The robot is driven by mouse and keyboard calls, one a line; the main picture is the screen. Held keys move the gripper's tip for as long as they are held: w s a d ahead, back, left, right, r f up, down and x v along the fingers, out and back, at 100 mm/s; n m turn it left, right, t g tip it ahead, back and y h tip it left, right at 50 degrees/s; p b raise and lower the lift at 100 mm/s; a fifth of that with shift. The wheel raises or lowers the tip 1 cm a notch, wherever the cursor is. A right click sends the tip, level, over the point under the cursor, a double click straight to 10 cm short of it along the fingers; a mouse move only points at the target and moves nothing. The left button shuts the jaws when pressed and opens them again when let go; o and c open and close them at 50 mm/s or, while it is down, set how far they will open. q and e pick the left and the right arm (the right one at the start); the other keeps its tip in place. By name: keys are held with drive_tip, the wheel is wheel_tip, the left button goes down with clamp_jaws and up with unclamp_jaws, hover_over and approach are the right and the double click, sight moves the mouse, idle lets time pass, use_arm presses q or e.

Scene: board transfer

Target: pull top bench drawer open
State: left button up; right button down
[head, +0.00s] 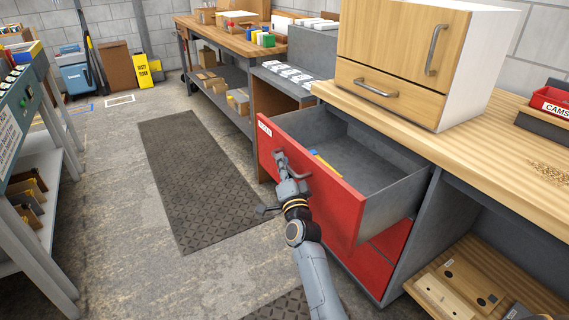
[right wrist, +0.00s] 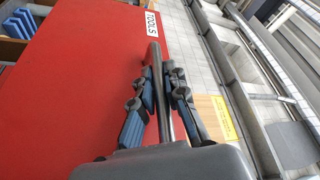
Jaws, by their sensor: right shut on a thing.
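The top bench drawer (head: 345,207) has a red front and a grey inside. It stands pulled well out from under the wooden bench top, and its inside shows. A yellow and blue item lies in it near the front. My right gripper (head: 283,163) is at the drawer's front, shut on the drawer handle. In the right wrist view the handle (right wrist: 155,65) is a grey bar running between the two fingers of the gripper (right wrist: 163,110), beside a "TOOLS" label on the red front (right wrist: 85,70). My left gripper is not in view.
A wooden cabinet (head: 402,50) stands on the bench top (head: 480,125). A lower red drawer (head: 375,265) is below the open one. A dark floor mat (head: 190,180) lies in the clear aisle. A grey shelf unit (head: 45,240) stands at the left.

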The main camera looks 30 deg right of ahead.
drive_tip(key=c, duration=1.4)
unclamp_jaws()
drive_tip(key=shift+o, duration=0.2)
drive_tip(key=shift+s, duration=0.1)
drive_tip(key=v, duration=1.2)
drive_tip(key=shift+f, duration=0.1)
